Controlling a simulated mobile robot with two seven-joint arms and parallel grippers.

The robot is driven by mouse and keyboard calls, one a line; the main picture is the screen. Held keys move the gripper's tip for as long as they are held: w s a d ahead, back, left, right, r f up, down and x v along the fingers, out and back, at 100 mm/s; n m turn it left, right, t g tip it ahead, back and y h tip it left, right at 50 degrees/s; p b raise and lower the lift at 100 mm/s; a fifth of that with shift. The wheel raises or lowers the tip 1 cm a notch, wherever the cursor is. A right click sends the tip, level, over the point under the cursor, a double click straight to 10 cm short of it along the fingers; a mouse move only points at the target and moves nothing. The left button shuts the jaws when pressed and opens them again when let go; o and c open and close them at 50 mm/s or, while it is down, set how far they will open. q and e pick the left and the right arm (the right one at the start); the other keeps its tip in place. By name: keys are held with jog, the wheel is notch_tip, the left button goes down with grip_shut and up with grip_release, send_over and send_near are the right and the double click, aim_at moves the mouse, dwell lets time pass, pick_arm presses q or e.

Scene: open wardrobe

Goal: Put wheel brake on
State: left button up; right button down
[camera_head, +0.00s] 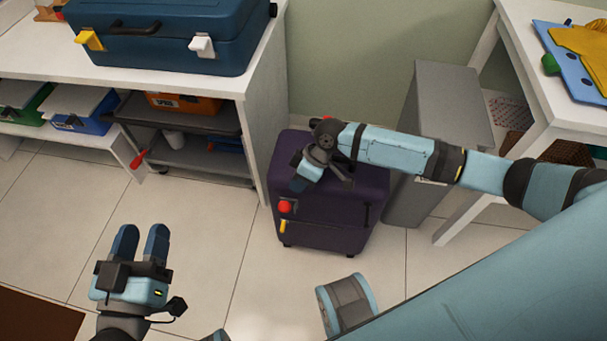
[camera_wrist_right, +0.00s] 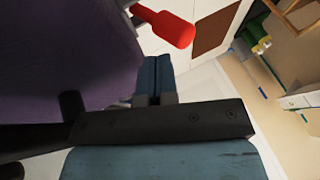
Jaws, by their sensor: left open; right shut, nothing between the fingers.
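A dark purple wheeled box (camera_head: 325,215) stands on the floor in the middle of the head view. A red knob (camera_head: 285,207) and a small yellow lever (camera_head: 283,226) sit on its front left. I cannot tell which part is the wheel brake. My right gripper (camera_head: 300,181) is shut and empty, over the front left of the box top, just above the red knob. In the right wrist view its closed fingertips (camera_wrist_right: 154,75) are beside the purple surface, and a red knob (camera_wrist_right: 172,28) shows beyond them, apart. My left gripper (camera_head: 140,242) is open and empty over the floor at left.
A dark cart (camera_head: 185,125) with a red lever (camera_head: 138,159) stands under the white bench at left. A blue toolbox (camera_head: 170,40) is on the bench. A grey bin (camera_head: 445,105) stands right of the purple box, beside a white table (camera_head: 518,45).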

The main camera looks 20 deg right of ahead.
aim_at(286, 208)
jog(key=x, duration=0.3)
jog(key=shift+a+f+b, duration=0.15)
jog(key=shift+f+b, duration=0.05)
jog(key=shift+b, duration=0.2)
pick_arm(q)
jog(key=shift+s+d+r+t+h, duration=0.1)
jog(key=shift+d+r+t+h, duration=0.15)
jog(key=shift+r, duration=0.35)
jog(key=shift+s+d+r+t+h, duration=0.1)
jog(key=shift+r+t+h, duration=0.2)
jog(key=shift+r, duration=0.25)
jog(key=shift+w+r+p, duration=0.1)
jog(key=shift+r+p, duration=0.05)
jog(key=shift+p, duration=0.2)
pick_arm(e)
jog(key=shift+s+r, duration=0.1)
